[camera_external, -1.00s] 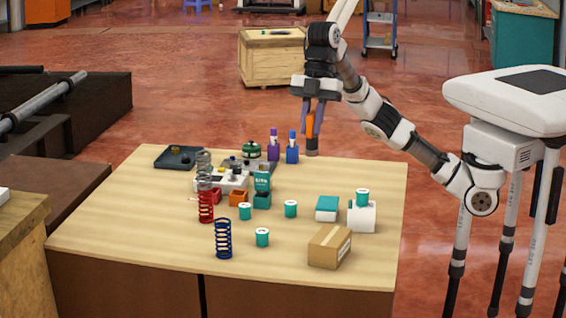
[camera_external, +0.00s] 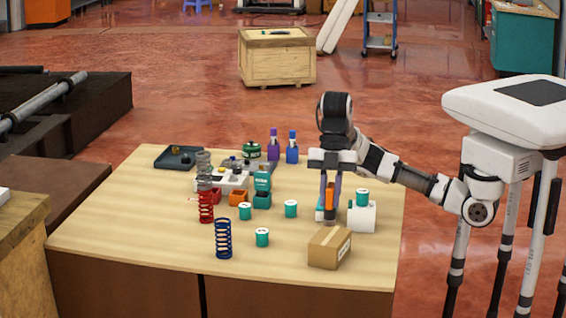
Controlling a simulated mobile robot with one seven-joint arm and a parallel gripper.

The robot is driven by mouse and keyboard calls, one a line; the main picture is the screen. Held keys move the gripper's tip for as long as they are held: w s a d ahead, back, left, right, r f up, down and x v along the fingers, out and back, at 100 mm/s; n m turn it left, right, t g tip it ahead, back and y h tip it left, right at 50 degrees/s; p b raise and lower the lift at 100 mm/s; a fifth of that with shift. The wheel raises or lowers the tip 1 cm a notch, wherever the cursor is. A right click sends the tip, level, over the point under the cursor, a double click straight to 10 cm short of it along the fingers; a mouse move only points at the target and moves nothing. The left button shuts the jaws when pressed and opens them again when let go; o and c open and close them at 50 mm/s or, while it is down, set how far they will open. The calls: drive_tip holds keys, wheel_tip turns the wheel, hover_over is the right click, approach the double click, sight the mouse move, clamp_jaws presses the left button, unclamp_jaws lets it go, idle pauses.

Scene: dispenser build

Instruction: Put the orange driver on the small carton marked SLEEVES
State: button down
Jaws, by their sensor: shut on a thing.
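The orange driver (camera_external: 330,198) is upright between the fingers of my gripper (camera_external: 330,197), which is shut on it. My gripper points straight down over the right part of the table. A small brown carton (camera_external: 324,246) with a white label sits nearer the camera, just below the gripper in the picture. The label is too small to read.
A white box (camera_external: 362,218) with a teal-and-white spool (camera_external: 362,198) stands close on the gripper's right. More spools (camera_external: 291,209) and a blue spring (camera_external: 223,239) stand to the left. The table (camera_external: 180,245) is clear at the front left.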

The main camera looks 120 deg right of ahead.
sight(330, 212)
drive_tip(key=shift+f, duration=2.2)
drive_tip(key=shift+f, duration=0.2)
drive_tip(key=c, duration=1.3)
unclamp_jaws()
drive_tip(key=shift+c, duration=0.2)
drive_tip(key=v, duration=1.2)
drive_tip(key=shift+r, duration=0.15)
